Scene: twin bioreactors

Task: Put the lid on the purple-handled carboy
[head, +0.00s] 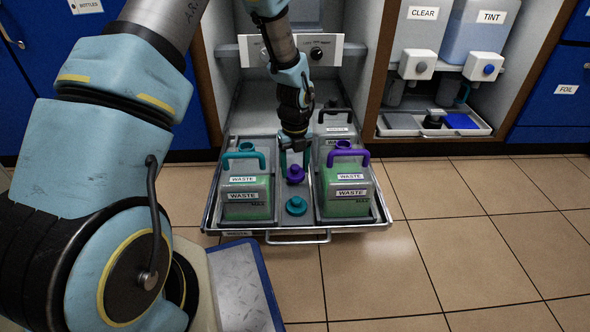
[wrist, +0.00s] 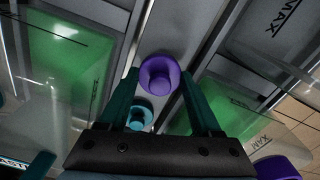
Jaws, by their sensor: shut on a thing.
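The purple lid (head: 295,175) is held between the two fingers of my gripper (head: 294,160), in the gap between two carboys. In the wrist view the purple lid (wrist: 160,75) sits between the teal fingertips of my gripper (wrist: 158,88). The purple-handled carboy (head: 345,188) stands upright on the right of the pulled-out tray (head: 330,233), with green liquid inside and a WASTE label.
A teal-handled carboy (head: 247,190) stands at the tray's left. A teal lid (head: 297,206) lies in the middle of the tray, on its base. A black-handled carboy (head: 335,122) stands behind. Clear floor (head: 460,230) lies to the right.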

